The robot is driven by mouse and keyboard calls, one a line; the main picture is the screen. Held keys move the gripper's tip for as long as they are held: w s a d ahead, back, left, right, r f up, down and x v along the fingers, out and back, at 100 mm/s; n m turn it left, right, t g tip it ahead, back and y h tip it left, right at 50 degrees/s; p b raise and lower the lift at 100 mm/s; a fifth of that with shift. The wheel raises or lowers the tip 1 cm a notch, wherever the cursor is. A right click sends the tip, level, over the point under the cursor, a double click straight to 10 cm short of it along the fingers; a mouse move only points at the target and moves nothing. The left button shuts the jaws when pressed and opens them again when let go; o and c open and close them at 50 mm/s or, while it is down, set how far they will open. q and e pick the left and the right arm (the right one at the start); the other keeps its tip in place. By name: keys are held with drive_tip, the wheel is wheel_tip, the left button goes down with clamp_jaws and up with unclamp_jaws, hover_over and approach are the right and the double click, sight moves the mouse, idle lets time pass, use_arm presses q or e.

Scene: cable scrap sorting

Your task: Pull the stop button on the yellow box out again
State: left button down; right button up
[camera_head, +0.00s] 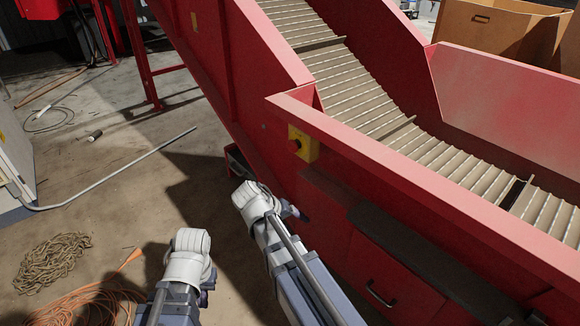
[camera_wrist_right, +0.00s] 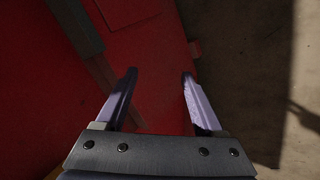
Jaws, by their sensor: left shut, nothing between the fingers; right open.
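The yellow box (camera_head: 308,149) is fixed to the side of the red conveyor, just under its top edge. Its round red-orange stop button (camera_head: 294,146) faces left, and I cannot tell whether it is pressed in. My right gripper (camera_head: 296,212) is below the box and apart from it. In the right wrist view its two fingers (camera_wrist_right: 158,78) are open and empty, in front of a red panel; the box does not show there. My left gripper (camera_head: 208,284) is low at the left, mostly hidden by its wrist, shut and empty, far from the box.
The red conveyor (camera_head: 400,176) with its slatted belt (camera_head: 360,92) fills the right side. A dark ledge (camera_head: 395,245) juts out below the box. A chain pile (camera_head: 52,262), an orange cable (camera_head: 95,302) and a long grey rod (camera_head: 115,172) lie on the floor.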

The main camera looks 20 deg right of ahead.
drive_tip(key=w+a+r+m+t+h, duration=0.1)
drive_tip(key=w+r+t+h, duration=0.1)
drive_tip(key=w+r+h, duration=0.3)
drive_tip(key=w+a+r+m+t+h, duration=0.2)
drive_tip(key=w+r+h, duration=0.2)
drive_tip(key=r, duration=0.8)
drive_tip(key=shift+w+a+t+h, duration=0.3)
drive_tip(key=shift+w+h, duration=0.1)
drive_tip(key=shift+w, duration=0.6)
drive_tip(key=shift+d, duration=0.15)
